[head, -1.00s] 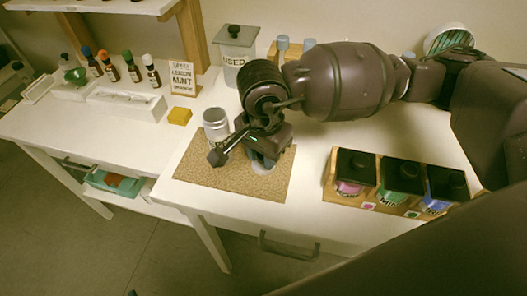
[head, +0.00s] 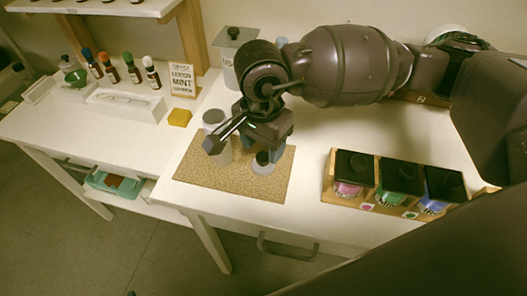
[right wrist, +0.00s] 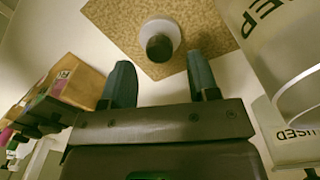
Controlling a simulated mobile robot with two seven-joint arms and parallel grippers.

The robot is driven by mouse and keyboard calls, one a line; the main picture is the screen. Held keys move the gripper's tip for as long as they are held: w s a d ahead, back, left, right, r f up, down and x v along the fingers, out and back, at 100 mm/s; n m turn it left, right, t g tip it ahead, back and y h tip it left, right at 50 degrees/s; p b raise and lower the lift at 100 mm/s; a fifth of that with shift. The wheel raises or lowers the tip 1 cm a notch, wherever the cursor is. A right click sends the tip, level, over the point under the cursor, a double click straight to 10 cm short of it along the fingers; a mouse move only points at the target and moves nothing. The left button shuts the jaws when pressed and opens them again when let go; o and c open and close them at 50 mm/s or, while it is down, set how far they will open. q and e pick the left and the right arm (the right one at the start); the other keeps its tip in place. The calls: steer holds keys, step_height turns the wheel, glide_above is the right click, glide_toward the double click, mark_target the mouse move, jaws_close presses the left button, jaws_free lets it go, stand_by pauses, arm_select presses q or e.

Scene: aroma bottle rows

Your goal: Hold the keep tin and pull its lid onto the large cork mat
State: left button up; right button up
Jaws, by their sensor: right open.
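A pale grey tin (head: 213,119) stands at the back left of the large cork mat (head: 205,185) in the head view; I cannot read a label on it. A round grey lid with a dark knob (head: 263,160) lies on the mat to the tin's right. The lid also shows in the right wrist view (right wrist: 174,32), lying on the cork mat (right wrist: 110,20) beyond the fingertips. My right gripper (head: 248,150) is open and empty above the mat; one finger partly covers the tin. In the right wrist view its fingers (right wrist: 160,70) are spread apart. My left gripper is not in view.
A wooden rack (head: 330,197) with black-topped jars is at the right. A yellow block (head: 180,117), a sign (head: 182,80) and a white tray (head: 125,105) stand at the left. The table's front edge is close.

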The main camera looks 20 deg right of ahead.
mark_target(262, 156)
step_height(262, 156, up, 9)
steer(key=shift+f+p, duration=0.15)
steer(key=shift+p, duration=0.2)
